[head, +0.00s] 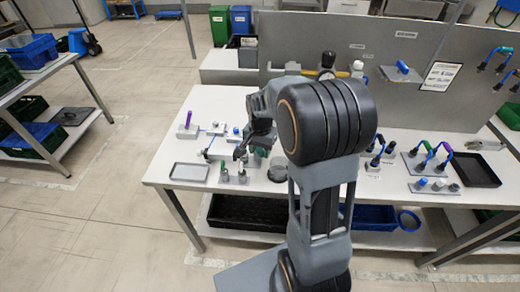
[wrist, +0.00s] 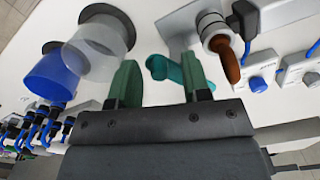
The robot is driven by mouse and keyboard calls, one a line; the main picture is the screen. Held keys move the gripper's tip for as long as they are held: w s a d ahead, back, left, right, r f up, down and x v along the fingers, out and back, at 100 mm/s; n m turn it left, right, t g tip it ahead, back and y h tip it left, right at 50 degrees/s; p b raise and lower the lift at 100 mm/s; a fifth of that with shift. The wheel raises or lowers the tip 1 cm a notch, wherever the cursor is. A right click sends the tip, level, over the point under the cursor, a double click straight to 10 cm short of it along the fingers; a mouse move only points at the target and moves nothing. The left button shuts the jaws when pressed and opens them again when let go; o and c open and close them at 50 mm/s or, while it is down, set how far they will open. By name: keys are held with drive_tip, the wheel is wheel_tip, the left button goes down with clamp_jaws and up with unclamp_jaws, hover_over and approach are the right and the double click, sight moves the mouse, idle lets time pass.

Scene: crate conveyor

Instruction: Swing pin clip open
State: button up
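My gripper (wrist: 163,82) shows two green fingers standing apart. A short teal round-ended part (wrist: 167,68) appears between and beyond the fingertips; I cannot tell whether they touch it. To the right, a brown lever (wrist: 229,64) hangs from a pale round collar (wrist: 213,34) on a grey fixture. I cannot tell for sure which part is the pin clip. In the head view my gripper (head: 241,150) points down over the left part of the white table, among small fixtures, and my arm hides part of the table.
In the wrist view a blue cup (wrist: 52,76) and a clear cup (wrist: 95,46) are left of the fingers; a blue knob (wrist: 257,84) is at right. In the head view a grey tray (head: 189,172) lies at front left, and a grey panel (head: 290,50) stands behind.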

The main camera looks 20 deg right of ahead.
wheel_tip(320, 180, up, 14)
idle(0.7)
drive_tip(key=shift+f, duration=0.1)
idle(0.3)
